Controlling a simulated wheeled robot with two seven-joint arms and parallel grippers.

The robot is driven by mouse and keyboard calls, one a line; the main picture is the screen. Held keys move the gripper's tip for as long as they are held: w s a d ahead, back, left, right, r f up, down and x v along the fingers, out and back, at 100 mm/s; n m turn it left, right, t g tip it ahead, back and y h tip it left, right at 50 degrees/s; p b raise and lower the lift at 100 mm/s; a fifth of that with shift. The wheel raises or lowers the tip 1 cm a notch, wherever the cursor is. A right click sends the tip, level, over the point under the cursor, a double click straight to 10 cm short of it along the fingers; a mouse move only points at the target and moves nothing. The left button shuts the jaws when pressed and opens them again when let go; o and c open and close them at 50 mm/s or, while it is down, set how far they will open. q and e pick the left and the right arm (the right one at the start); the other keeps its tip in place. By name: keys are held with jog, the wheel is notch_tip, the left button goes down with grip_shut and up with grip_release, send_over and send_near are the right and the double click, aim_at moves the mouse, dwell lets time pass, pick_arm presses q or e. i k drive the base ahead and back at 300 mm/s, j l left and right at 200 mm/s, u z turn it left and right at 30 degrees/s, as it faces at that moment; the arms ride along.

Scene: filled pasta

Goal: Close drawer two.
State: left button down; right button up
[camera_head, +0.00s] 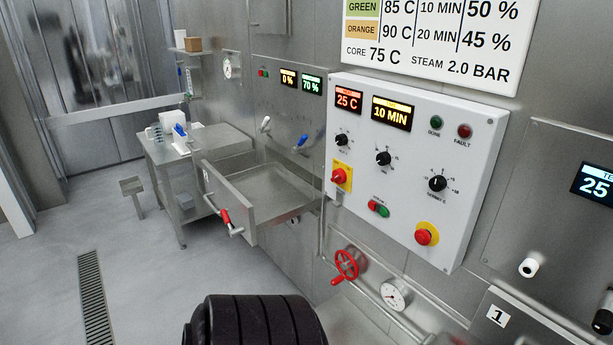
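A steel drawer (237,195) stands pulled out from the wall in the middle left of the head view. Its inside looks empty. A bar handle with a red grip (226,217) is on its front face. A small label on the drawer's front is too small to read. Another steel front, marked 1 (497,315), is at the lower right and only partly in view. Neither of my grippers is in view.
A steel side table (205,145) with small items stands behind the open drawer. A white control box (415,170) juts from the wall to its right. A red valve wheel (347,266) and a gauge (394,295) are below the box.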

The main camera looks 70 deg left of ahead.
aim_at(259, 198)
jog(key=u, duration=3)
jog(key=i, duration=0.5)
jog(key=i+j, duration=0.15)
jog(key=i, duration=0.35)
